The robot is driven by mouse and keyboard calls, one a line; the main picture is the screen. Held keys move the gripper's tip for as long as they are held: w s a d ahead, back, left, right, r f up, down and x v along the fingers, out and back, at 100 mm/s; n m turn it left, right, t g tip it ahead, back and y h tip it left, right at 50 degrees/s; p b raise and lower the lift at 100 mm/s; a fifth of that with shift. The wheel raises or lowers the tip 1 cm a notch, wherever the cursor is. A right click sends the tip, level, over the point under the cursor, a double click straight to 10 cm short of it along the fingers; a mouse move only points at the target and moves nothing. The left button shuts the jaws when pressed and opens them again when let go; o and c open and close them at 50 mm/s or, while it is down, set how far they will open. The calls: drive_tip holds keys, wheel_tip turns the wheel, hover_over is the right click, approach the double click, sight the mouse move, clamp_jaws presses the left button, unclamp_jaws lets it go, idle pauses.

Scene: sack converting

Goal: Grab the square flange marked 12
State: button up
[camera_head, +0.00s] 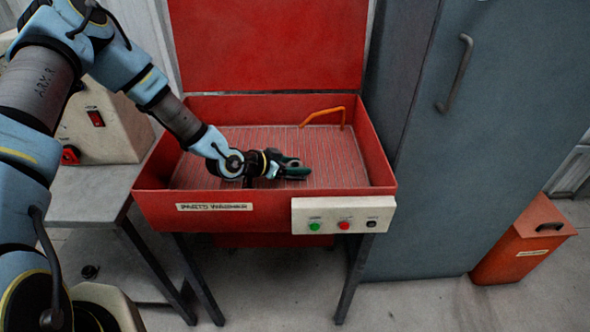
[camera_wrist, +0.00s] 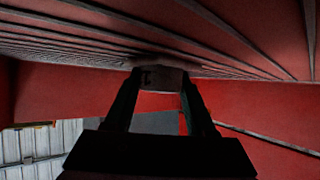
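My gripper (camera_head: 293,167) is low inside the red parts washer basin, close to its ribbed floor. In the wrist view its two dark fingers (camera_wrist: 160,88) stand apart, and a small dark grey block (camera_wrist: 163,78) shows at their tips, close to the ribbed floor. The block spans the gap between the fingertips; whether they grip it or only stand around it cannot be told. It may be the square flange, but no number 12 is readable. In the head view the gripper hides any part at its tips.
The parts washer (camera_head: 160,207) has raised walls, an open red lid (camera_head: 265,45) and an orange spout (camera_head: 322,113) at the back. A control box (camera_head: 343,215) is on its front. A grey cabinet (camera_head: 480,140) stands right, with an orange bin (camera_head: 522,240) beyond. The basin floor's right side is clear.

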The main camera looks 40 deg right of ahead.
drive_tip(key=shift+a+f, duration=0.1)
clamp_jaws()
idle(0.4)
